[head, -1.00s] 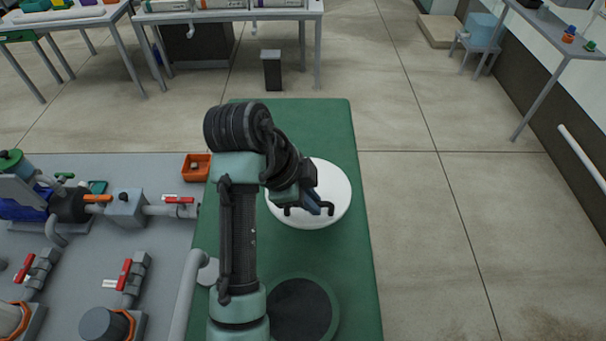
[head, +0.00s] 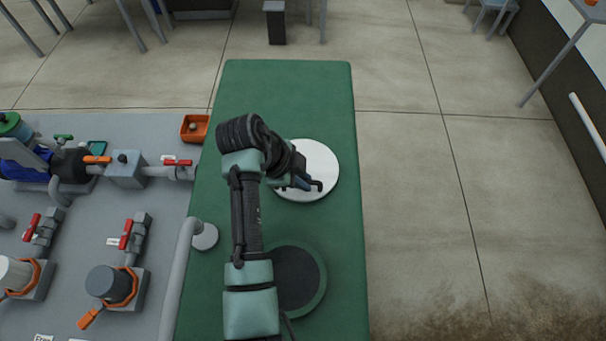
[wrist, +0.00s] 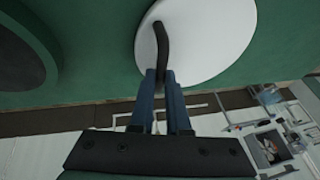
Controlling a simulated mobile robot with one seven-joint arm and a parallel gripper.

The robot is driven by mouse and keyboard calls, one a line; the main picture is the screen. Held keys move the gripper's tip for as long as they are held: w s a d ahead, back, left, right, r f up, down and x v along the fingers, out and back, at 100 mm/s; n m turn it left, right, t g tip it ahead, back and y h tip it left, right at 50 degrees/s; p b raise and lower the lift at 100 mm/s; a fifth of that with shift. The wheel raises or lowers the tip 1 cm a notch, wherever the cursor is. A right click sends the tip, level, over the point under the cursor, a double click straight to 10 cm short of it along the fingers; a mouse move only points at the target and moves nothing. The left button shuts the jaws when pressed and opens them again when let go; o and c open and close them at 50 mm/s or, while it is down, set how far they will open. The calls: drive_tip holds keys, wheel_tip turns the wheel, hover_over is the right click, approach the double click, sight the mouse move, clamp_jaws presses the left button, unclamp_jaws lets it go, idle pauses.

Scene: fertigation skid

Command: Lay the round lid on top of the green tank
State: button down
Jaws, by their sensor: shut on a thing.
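The green tank (head: 285,95) has a long flat green top. A dark round opening (head: 292,285) with a raised green rim lies in its near part. The round white lid (head: 318,163) is over the tank's top, farther back than the opening and apart from it in the picture. It also shows in the wrist view (wrist: 215,35), with a black curved handle (wrist: 162,50). My gripper (wrist: 164,82) is shut on this handle, its blue fingers on either side. It also shows in the head view (head: 308,184). I cannot tell whether the lid touches the tank top.
A grey skid deck (head: 75,245) with valves and pipes lies left of the tank. A grey pipe (head: 178,275) runs along the tank's left edge. A small orange box (head: 194,128) stands beside it. The floor (head: 415,230) to the right is clear.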

drive_tip(key=shift+f, duration=0.1)
drive_tip(key=c, duration=0.9)
unclamp_jaws()
